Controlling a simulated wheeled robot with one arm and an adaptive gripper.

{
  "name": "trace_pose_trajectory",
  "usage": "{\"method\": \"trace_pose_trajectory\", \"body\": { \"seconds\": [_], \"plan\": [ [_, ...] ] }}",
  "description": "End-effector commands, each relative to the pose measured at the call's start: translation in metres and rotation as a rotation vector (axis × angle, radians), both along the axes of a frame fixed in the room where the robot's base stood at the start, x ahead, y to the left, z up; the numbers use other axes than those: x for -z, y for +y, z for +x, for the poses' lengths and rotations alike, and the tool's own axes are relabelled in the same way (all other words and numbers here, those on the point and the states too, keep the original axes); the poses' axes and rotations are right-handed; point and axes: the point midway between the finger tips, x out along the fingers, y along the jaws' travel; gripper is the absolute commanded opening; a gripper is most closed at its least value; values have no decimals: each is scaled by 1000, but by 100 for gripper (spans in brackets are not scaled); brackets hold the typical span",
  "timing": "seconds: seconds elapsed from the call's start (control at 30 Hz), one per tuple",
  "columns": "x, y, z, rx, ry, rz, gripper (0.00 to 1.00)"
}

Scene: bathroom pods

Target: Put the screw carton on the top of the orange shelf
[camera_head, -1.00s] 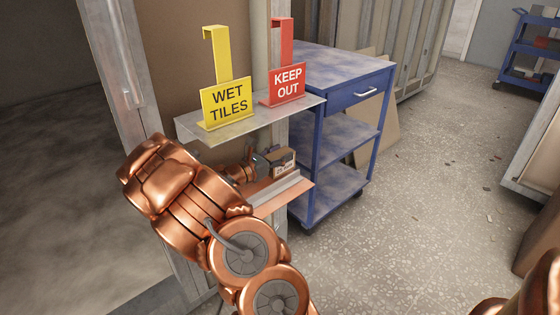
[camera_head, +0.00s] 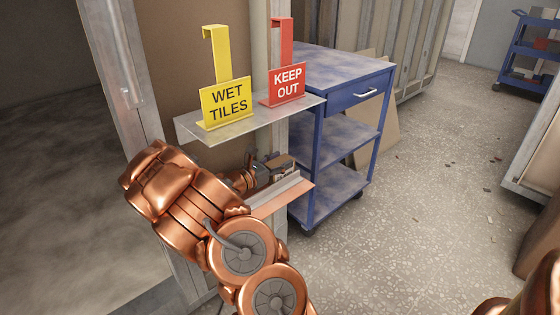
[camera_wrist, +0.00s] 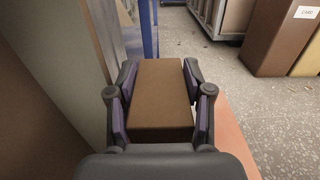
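The screw carton is a small brown box (camera_head: 283,163) low on the orange shelf (camera_head: 268,207), behind its pale raised front strip. I cannot tell whether it rests flat there. My gripper (camera_head: 258,166) is at the left end of the carton, with its dark fingers spread around it. In the wrist view the carton (camera_wrist: 160,92) lies between the fingers, with narrow gaps beside the purple pads. The orange shelf (camera_wrist: 232,125) shows to the right of the gripper there. The carton's underside is hidden.
Just above is a grey metal shelf (camera_head: 190,130) with a yellow WET TILES sign (camera_head: 227,103) and a red KEEP OUT sign (camera_head: 287,86). A blue cart (camera_head: 345,130) stands close on the right. A door frame (camera_head: 135,95) is at the left. Floor is free further right.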

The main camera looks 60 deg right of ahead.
Motion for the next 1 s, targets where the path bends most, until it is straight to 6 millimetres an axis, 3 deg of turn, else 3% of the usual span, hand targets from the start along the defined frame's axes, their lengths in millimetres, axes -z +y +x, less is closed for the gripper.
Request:
{"method": "trace_pose_trajectory", "body": {
  "seconds": [0.1,0.4,0.6,1.0],
  "plan": [
    [0,0,0,0,-1,0,62],
    [-1,0,0,0,-1,0,62],
    [-15,1,1,-2,-4,-2,62],
    [-14,61,19,-6,-1,2,62]
  ]
}}
